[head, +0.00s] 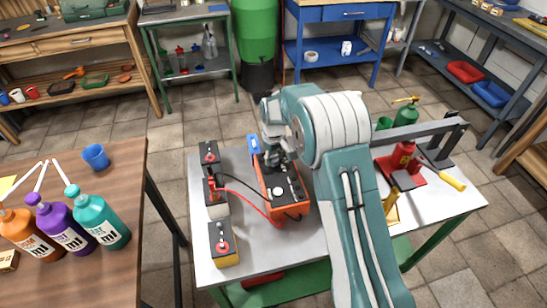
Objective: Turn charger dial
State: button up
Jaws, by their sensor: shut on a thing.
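The orange and black charger (292,210) sits on the white-topped table, with a white round face on its upper side. Red and black cables run from it to the batteries on its left. My gripper (279,161) points down at the charger's far end and is shut there on the dial. The dial itself is hidden by the fingers, so its setting cannot be read.
Several batteries (220,243) stand left of the charger. A blue object (253,145) is beside my gripper. Bottles (97,218) stand on the brown table.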

jog(key=m, duration=0.7)
jog(key=shift+f, duration=0.1)
jog(key=m, duration=0.4)
jog(key=shift+m, duration=2)
jog(key=o, duration=1.2)
jog(key=shift+c, duration=0.2)
jog(key=shift+a, duration=0.1)
